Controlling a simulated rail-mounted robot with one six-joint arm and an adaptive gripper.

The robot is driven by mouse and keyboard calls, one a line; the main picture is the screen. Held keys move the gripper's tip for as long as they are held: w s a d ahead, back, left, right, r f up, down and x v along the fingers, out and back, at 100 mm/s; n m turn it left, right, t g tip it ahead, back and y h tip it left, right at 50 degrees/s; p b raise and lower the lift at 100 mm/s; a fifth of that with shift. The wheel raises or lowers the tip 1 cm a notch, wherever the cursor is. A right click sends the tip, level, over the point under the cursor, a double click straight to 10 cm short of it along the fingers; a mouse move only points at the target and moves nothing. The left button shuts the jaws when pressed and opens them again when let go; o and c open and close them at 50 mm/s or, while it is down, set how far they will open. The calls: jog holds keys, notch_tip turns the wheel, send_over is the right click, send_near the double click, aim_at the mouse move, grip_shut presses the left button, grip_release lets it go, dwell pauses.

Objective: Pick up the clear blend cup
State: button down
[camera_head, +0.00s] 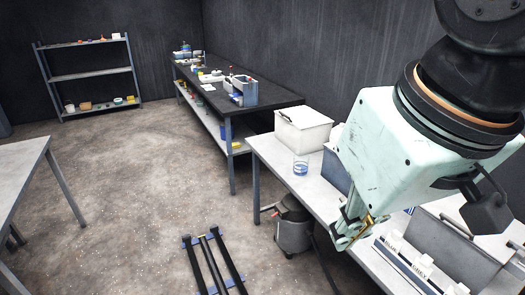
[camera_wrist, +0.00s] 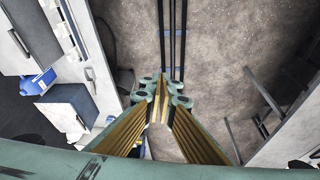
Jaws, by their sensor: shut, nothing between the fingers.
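A clear cup with a blue lower part (camera_head: 300,166) stands upright on the white-topped table (camera_head: 283,170), in front of a white lidded box. I take it for the clear blend cup, though it is small in the picture. My gripper (camera_head: 352,236) hangs in front of the table's edge, lower in the picture and to the right of the cup, and apart from it. In the wrist view the gripper's fingertips (camera_wrist: 161,88) are together with nothing between them, over the floor.
The white box (camera_head: 302,130) stands close behind the cup, and a grey bin (camera_head: 440,246) stands farther right on the table. A grey canister (camera_head: 293,232) is beneath the table edge. Dark rails (camera_head: 209,262) lie on the floor.

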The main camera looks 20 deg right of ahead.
jog(key=c, duration=3.4)
grip_release()
jog(key=o, duration=2)
jog(key=shift+w, duration=0.15)
